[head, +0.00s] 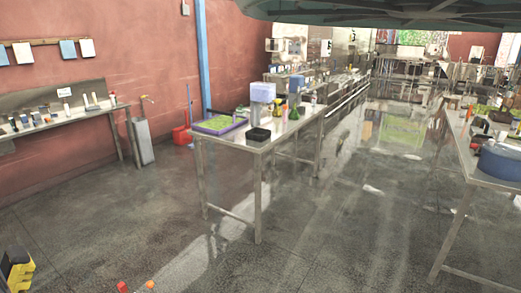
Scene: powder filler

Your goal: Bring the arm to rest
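Neither my gripper nor my arm can be made out with certainty in the head view. A dark greenish, ribbed round shape hangs across the top right edge, and I cannot tell what it is. Whether my gripper is open, shut or holding something is not shown.
A steel table (262,145) stands mid-room with a green-filled purple tray (220,125), a blue-topped box (263,92) and a black container (257,135). Another table (490,172) at right bears a blue tub (499,161). A wall shelf (65,121) is at left. Open floor (110,220) lies in front.

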